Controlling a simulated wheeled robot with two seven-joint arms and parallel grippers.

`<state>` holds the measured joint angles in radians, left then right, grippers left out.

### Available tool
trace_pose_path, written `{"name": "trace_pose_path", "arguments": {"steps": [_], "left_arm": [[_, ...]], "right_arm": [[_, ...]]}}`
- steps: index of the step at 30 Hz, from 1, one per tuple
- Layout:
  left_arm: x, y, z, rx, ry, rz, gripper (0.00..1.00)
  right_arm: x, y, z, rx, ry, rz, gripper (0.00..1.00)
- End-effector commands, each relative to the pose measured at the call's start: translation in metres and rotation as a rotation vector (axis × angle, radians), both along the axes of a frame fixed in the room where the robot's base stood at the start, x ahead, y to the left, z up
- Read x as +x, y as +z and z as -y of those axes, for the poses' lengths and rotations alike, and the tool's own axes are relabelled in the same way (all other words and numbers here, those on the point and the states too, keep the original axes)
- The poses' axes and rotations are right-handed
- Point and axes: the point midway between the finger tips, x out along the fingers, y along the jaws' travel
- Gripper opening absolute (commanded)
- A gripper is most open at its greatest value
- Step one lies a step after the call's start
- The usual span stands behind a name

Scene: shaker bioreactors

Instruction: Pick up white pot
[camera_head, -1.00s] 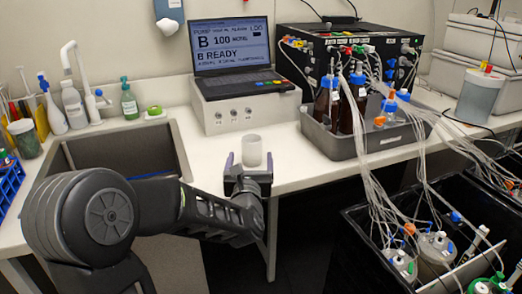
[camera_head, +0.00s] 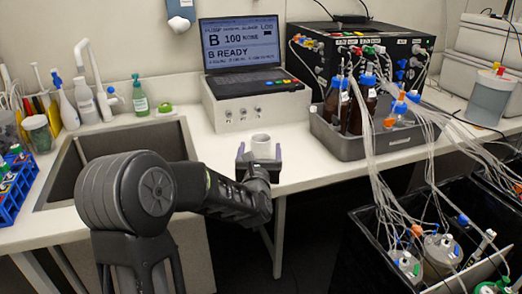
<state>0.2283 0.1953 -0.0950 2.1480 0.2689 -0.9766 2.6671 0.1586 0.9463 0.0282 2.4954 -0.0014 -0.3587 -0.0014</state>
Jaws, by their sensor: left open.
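The white pot (camera_head: 261,146) is a small open-topped cylinder standing upright on the white bench, in front of the grey box under the laptop. My left gripper (camera_head: 260,155) reaches in from the left at the bench's front edge. Its two fingers are apart, one to the left and one to the right of the pot's lower part. I cannot tell whether either finger touches the pot. The pot's base is partly hidden by the gripper. My right gripper is not in view.
A laptop (camera_head: 242,51) on a grey box (camera_head: 258,106) stands behind the pot. A grey tray (camera_head: 380,144) with brown bottles and tubing is at the right. A sink (camera_head: 112,150) lies left, with bottles behind it. A black bin (camera_head: 352,262) stands lower right.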

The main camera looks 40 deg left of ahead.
Motion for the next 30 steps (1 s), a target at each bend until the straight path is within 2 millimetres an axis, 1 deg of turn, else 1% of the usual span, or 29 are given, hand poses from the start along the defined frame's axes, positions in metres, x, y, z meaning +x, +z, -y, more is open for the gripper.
{"name": "trace_pose_path", "arguments": {"steps": [1, 3, 6, 24, 26, 30], "left_arm": [[0.007, 0.003, -0.005, 0.0, 0.0, -0.002, 0.82], [0.015, 0.002, -0.01, 0.0, -0.001, -0.002, 0.82], [0.022, 0.001, -0.014, 0.0, 0.0, -0.001, 0.82], [0.023, 0.0, -0.015, 0.0, -0.001, 0.0, 0.82], [0.023, 0.0, -0.015, 0.0, -0.001, 0.0, 0.79], [0.023, 0.0, -0.015, 0.0, -0.001, 0.0, 0.67]], "right_arm": [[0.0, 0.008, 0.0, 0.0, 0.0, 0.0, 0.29], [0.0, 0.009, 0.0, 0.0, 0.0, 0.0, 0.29], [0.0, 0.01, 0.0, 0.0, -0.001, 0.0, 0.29], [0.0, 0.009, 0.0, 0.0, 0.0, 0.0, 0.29], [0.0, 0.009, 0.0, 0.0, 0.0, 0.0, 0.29], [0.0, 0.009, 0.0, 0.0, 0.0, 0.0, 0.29]]}}
